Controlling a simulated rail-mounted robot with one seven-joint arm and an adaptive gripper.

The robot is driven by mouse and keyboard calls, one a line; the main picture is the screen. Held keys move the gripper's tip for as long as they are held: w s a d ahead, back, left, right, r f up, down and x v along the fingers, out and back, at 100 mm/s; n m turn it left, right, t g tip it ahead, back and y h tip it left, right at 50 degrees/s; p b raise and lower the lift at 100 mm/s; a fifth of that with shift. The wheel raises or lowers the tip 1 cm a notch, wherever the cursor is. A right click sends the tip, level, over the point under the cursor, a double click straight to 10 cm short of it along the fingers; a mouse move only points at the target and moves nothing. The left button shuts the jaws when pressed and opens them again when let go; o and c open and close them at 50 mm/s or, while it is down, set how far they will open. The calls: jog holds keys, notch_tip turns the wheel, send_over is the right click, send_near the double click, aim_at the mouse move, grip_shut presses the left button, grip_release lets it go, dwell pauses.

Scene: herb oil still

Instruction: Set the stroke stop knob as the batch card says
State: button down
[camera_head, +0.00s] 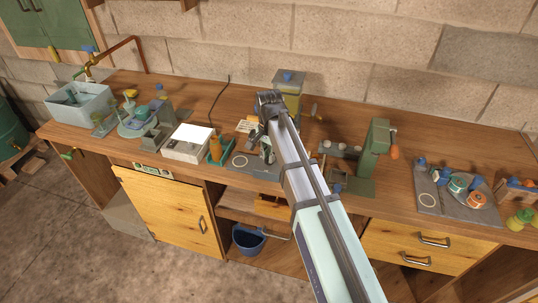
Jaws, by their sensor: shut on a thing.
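My gripper (262,132) is over the middle of the bench, at the far end of my arm, in front of a yellowish container with a blue knob (288,76) on top. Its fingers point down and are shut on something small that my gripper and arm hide. I cannot make out whether that is the stroke stop knob. A small pale card with marks (247,126) lies just left of the gripper; it may be the batch card, but its writing is too small to read.
A green press (376,150) with an orange handle stands right of my arm. A white-topped box (187,143) and a green tray with an orange bottle (215,149) stand left. A grey mat (428,200) with several parts lies at the right. A sink (80,102) is far left.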

jog(key=c, duration=1.2)
grip_release()
notch_tip(320, 180, up, 12)
